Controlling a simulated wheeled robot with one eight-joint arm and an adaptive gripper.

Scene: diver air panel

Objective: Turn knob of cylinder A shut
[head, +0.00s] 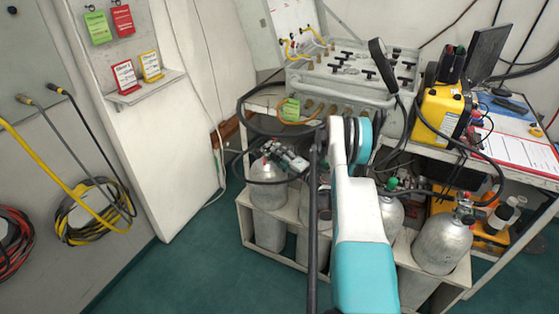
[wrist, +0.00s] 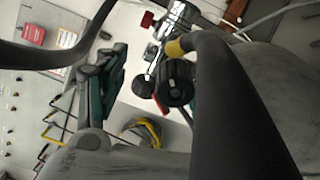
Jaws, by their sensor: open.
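Silver cylinders stand in a low white rack. The left cylinder (head: 268,196) carries a metal valve (head: 288,157) with dark knobs. No letter is readable, so I cannot tell which is cylinder A. In the wrist view, a ribbed black knob (wrist: 175,83) sits on valve fittings near the middle, with a smaller round black knob (wrist: 142,88) beside it. My gripper (wrist: 113,72) is open, its dark fingers left of these knobs and apart from them in the picture.
A thick black hose (wrist: 225,95) crosses the wrist view close to the knobs. A right cylinder (head: 441,246) stands in the rack below the table. The grey air panel (head: 345,75) and yellow case (head: 437,112) are above. Green floor (head: 190,265) is clear at left.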

